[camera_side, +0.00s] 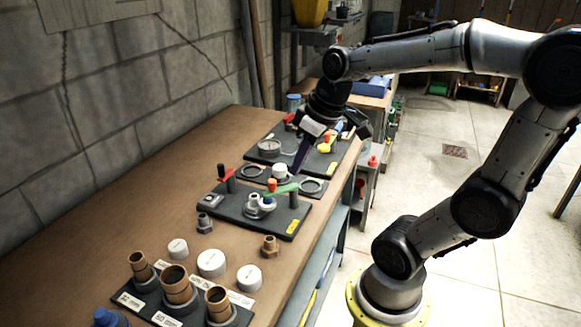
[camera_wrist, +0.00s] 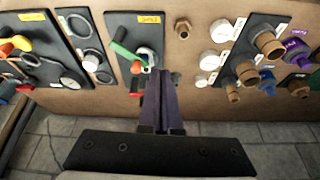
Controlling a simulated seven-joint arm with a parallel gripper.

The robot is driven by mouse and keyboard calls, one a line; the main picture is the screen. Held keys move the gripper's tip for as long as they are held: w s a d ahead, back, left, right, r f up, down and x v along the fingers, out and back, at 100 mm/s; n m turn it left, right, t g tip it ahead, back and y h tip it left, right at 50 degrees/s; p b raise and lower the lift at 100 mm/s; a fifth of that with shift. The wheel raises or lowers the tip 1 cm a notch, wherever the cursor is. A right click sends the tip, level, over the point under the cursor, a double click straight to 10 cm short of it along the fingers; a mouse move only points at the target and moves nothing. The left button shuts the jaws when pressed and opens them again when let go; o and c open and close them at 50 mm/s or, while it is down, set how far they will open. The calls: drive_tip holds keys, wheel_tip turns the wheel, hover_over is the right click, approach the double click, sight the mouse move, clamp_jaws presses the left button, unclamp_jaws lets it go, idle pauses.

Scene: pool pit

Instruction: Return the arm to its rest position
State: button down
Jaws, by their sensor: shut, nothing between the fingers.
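My gripper (camera_side: 301,155) is over the workbench (camera_side: 105,190), pointing down above the boards. Its two dark purple fingers are together and empty. In the wrist view my gripper (camera_wrist: 161,72) shows its fingertips in front of a board with a green-handled valve (camera_wrist: 127,52). That valve also shows in the side view (camera_side: 280,189), just below the fingertips. I cannot tell whether the fingertips touch it.
Boards with fittings (camera_side: 240,212) lie across the bench. Brown pipe stubs (camera_side: 174,283) stand at the near end with white caps (camera_side: 211,262) behind them. A concrete wall (camera_side: 120,80) borders the left side. Open floor (camera_side: 465,190) lies to the right.

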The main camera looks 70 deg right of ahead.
drive_tip(key=s+a+t, duration=0.1)
drive_tip(key=s+a, duration=0.5)
drive_tip(key=a, duration=0.1)
drive_tip(key=shift+s+a+f+n, duration=0.15)
drive_tip(key=shift+s+f+n, duration=0.05)
drive_tip(key=shift+s+n, duration=0.2)
